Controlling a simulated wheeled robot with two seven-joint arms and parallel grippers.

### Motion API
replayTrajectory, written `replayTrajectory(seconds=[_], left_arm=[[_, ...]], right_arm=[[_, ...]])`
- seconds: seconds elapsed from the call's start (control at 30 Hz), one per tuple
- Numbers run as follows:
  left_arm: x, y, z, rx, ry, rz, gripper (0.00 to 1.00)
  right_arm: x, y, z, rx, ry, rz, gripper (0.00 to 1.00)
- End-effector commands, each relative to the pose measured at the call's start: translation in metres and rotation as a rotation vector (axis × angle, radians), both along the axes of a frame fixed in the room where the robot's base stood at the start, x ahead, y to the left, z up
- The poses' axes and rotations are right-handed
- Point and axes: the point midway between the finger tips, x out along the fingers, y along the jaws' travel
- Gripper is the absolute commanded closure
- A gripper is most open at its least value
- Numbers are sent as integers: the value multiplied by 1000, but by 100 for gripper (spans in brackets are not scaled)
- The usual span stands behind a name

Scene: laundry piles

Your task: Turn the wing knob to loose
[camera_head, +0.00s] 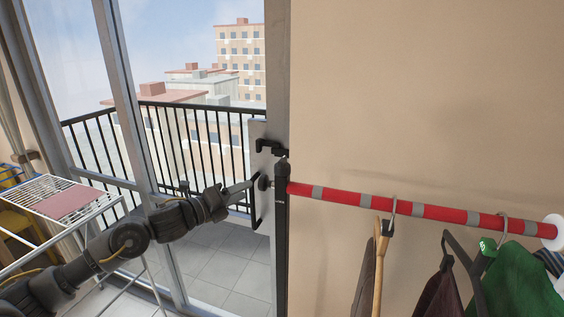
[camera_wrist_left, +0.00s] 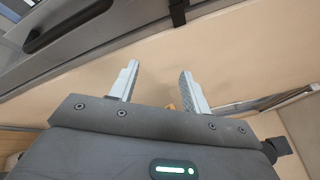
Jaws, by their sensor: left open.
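A small dark knob-like part (camera_head: 264,182) sits at the left side of the black upright post (camera_head: 281,225), by the left end of the red and grey striped rod (camera_head: 375,202). It looks like the wing knob, but its wings and setting are too small to make out. My left gripper (camera_head: 247,186) reaches in from the left with its fingertips close to this part; I cannot tell whether they touch it. In the left wrist view my left gripper (camera_wrist_left: 158,85) is open, with nothing clearly between its fingers. My right gripper is in neither view.
Clothes on hangers, including a green garment (camera_head: 520,280), hang from the rod at right. A black door handle (camera_head: 257,215) is close to my left gripper; a dark handle also shows in the wrist view (camera_wrist_left: 68,25). A drying rack (camera_head: 100,204) stands at left.

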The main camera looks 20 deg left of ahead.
Motion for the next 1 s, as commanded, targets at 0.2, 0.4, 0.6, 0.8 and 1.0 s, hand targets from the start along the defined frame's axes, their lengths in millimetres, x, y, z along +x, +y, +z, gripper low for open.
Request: replayTrajectory(seconds=[0.2, 0.4, 0.6, 0.8, 1.0], left_arm=[[-114, -50, 130, 514, -447, -212, 52], [-167, -65, 150, 716, -611, -278, 52], [-177, -68, 152, 751, -641, -289, 52], [-165, -81, 157, 744, -641, -289, 52], [-140, -110, 158, 743, -639, -291, 52]], right_arm=[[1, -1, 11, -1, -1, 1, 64], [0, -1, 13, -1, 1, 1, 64], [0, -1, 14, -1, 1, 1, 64], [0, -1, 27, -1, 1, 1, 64], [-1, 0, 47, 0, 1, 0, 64]])
